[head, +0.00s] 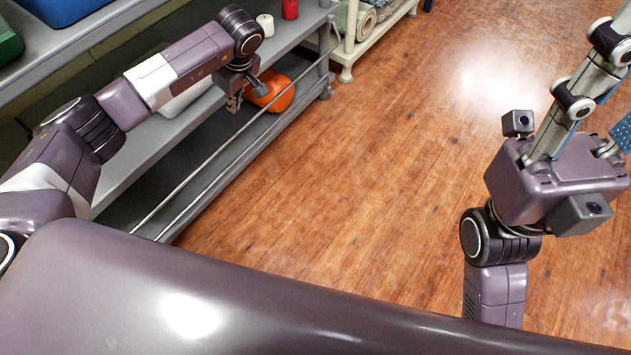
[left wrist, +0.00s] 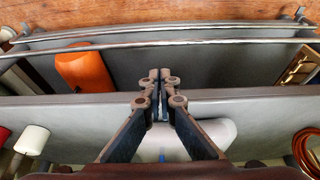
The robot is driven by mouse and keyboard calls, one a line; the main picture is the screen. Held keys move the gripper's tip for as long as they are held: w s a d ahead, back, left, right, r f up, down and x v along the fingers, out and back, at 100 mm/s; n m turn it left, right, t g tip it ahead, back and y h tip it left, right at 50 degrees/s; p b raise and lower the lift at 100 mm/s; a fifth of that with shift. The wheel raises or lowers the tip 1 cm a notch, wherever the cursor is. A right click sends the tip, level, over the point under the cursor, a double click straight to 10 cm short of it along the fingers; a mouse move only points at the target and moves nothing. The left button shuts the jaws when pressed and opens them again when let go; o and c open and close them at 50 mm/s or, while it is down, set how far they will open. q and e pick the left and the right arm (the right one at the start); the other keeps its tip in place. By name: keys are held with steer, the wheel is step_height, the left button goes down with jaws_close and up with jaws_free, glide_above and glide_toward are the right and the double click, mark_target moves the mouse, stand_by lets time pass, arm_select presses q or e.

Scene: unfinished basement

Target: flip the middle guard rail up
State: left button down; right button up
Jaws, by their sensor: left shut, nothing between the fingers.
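Two thin metal guard rails run along the front of the grey shelf unit in the head view: an upper one (head: 200,170) and one just outside it (head: 225,173). In the left wrist view they cross the top as a nearer rail (left wrist: 230,42) and a farther rail (left wrist: 200,27). I cannot tell for sure which one is the middle rail. My left gripper (head: 234,102) is at the shelf front, shut and empty, its tips (left wrist: 160,76) apart from both rails in the wrist view. My right gripper (head: 590,95) is at the far right, partly cut off; its jaw state is unclear.
An orange object (head: 270,92) lies on the lower shelf behind the rails. The middle shelf (head: 135,165) holds a white rounded object (head: 185,98), a white candle (head: 265,25) and a red one (head: 290,9). A blue bin (head: 60,10) is above. The wooden floor (head: 400,150) is clear.

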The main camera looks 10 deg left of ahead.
arm_select(q)
steer(key=s+d+f+g+h+b, duration=0.1)
steer(key=s+d+h, duration=0.1)
steer(key=s+d, duration=0.3)
steer(key=s+d+f+g+h, duration=0.1)
steer(key=s+d, duration=0.4)
steer(key=d, duration=0.7)
steer(key=s+d+f+g+h+b, duration=0.1)
steer(key=s+d+f+h, duration=0.2)
steer(key=s+d+h, duration=0.2)
steer(key=shift+s+d+n+b, duration=0.3)
steer(key=shift+s+d+b, duration=0.1)
steer(key=shift+d, duration=1.25)
steer(key=shift+d+f, duration=0.1)
